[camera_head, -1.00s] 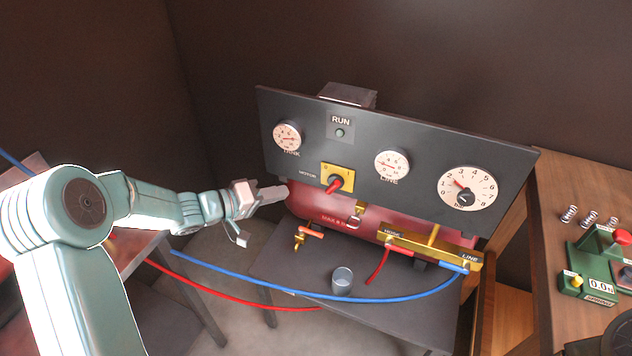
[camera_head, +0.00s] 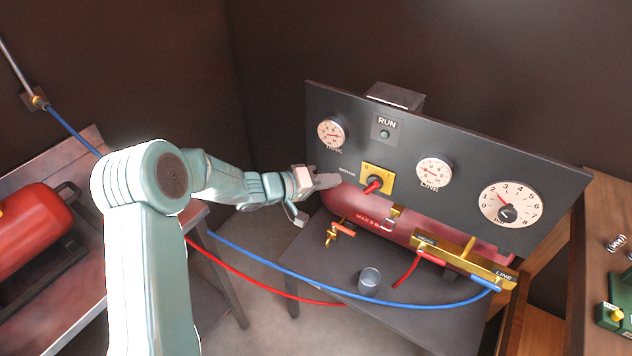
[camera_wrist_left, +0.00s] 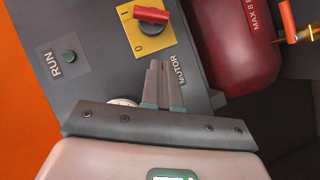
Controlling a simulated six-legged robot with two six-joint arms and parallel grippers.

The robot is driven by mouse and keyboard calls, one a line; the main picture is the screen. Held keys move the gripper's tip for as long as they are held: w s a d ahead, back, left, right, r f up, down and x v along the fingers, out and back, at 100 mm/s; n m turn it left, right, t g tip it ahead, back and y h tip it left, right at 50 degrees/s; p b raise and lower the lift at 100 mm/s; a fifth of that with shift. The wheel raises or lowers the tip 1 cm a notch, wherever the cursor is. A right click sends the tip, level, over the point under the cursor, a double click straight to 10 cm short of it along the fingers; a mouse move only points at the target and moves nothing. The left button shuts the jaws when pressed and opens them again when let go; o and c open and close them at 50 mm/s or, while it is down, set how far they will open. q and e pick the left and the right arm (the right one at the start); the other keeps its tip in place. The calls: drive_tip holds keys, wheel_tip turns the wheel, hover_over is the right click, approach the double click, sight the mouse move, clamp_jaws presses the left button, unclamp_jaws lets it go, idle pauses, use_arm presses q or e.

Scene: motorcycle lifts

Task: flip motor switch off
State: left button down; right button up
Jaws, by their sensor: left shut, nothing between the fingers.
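The motor switch is a red handle (camera_head: 373,186) on a yellow plate (camera_head: 386,176) on the dark upright panel, right of the word MOTOR. In the left wrist view the red handle (camera_wrist_left: 151,15) lies across the top of the yellow plate (camera_wrist_left: 146,41), with a 0 mark below it. My left gripper (camera_head: 336,180) is shut and empty, at the panel's left part, left of the switch. In the left wrist view its fingertips (camera_wrist_left: 160,66) lie together beside the MOTOR label, apart from the handle. My right gripper is not in view.
The panel (camera_head: 440,145) also carries a green RUN lamp (camera_head: 384,134) and several dials. Below are a red tank (camera_head: 350,208), an orange-handled valve (camera_head: 342,230), a cup (camera_head: 369,281), and blue (camera_head: 340,294) and red (camera_head: 250,281) hoses. A red cylinder (camera_head: 30,225) lies at left.

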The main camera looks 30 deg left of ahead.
sight(368, 185)
use_arm(q)
drive_tip(key=shift+w+d+f, duration=0.45)
drive_tip(key=shift+w+d, duration=0.05)
drive_tip(key=shift+d, duration=0.3)
drive_tip(key=shift+w+d+f, duration=0.5)
drive_tip(key=shift+w+d, duration=0.05)
drive_tip(key=shift+d, duration=0.3)
drive_tip(key=shift+w+d+f, duration=0.45)
drive_tip(key=shift+w+d, duration=0.05)
drive_tip(key=shift+d, duration=0.3)
drive_tip(key=shift+f+n+h, duration=0.25)
drive_tip(key=shift+n+h, duration=0.05)
drive_tip(key=shift+n, duration=0.2)
